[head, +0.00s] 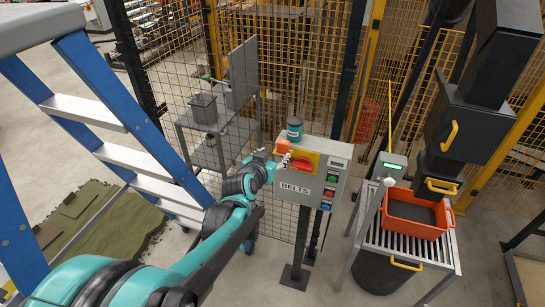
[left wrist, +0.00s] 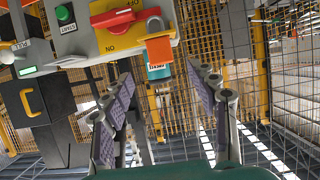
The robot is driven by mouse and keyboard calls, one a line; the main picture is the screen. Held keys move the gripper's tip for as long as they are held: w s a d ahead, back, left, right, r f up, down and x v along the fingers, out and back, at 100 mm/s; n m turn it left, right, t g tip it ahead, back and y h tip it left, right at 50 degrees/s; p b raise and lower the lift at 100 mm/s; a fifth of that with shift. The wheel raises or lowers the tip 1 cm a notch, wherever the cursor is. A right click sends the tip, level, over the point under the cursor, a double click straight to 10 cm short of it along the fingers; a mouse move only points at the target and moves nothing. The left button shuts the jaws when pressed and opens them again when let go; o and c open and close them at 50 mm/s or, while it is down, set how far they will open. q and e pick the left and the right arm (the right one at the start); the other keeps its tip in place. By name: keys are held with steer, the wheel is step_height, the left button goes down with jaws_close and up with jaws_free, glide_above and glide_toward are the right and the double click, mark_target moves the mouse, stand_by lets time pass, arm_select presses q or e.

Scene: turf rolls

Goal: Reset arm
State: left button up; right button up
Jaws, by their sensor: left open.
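My left arm (head: 215,240) reaches from the lower left toward the grey control box (head: 330,185) marked BELTS. My left gripper (head: 272,160) is at the box's upper left corner. In the left wrist view its two padded fingers (left wrist: 160,100) stand wide apart with nothing between them. An orange padlock (head: 283,147) with a grey shackle is beyond the fingertips, beside the red rotary switch (head: 305,163) on its yellow plate. The padlock (left wrist: 159,49) and the switch (left wrist: 118,17) also show in the left wrist view. My right gripper is out of view.
Wire mesh fencing (head: 300,75) runs behind. A blue ladder (head: 125,110) stands left, near turf (head: 95,215). An orange crate (head: 412,228) sits on a roller stand (head: 385,247) at right.

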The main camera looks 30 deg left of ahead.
arm_select(q)
steer(key=shift+s+d+r, duration=0.1)
steer(key=shift+s+r, duration=0.05)
steer(key=shift+s, duration=0.25)
steer(key=s+d+f+m+g+h+b, duration=0.2)
steer(key=s+d+f+g+b, duration=0.4)
steer(key=s+d+f+b, duration=0.8)
steer(key=s+d+f+h, duration=0.1)
steer(key=s+d+f, duration=0.3)
steer(key=f, duration=0.2)
steer(key=shift+d+f+m, duration=0.15)
steer(key=shift+d+m, duration=0.25)
steer(key=shift+w, duration=0.1)
